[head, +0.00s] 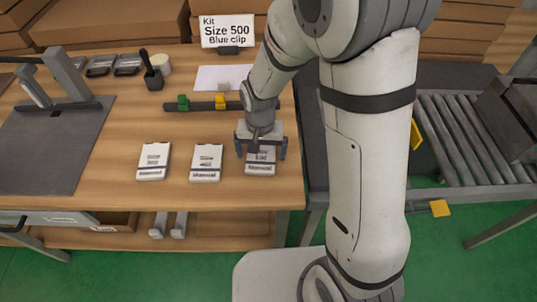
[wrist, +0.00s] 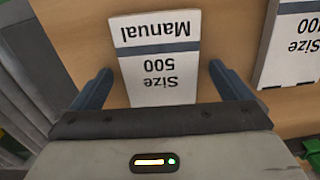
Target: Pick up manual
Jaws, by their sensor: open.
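Three white manuals lie in a row near the front edge of the wooden table: a left manual (head: 153,161), a middle manual (head: 206,163) and a right manual (head: 261,168). My gripper (head: 262,152) is over the right manual and partly hides it. In the wrist view, the manual reading "Size 500" (wrist: 160,60) lies between the two open fingers (wrist: 156,82), with a gap on each side. Another manual (wrist: 297,45), its label partly cut off, shows at the right edge of the wrist view.
A sign (head: 228,31) reads "Kit Size 500 Blue clip". A dark rail (head: 203,106) with green and yellow clips lies behind the manuals. A grey mat (head: 45,150) is at left, a roller conveyor (head: 470,135) at right.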

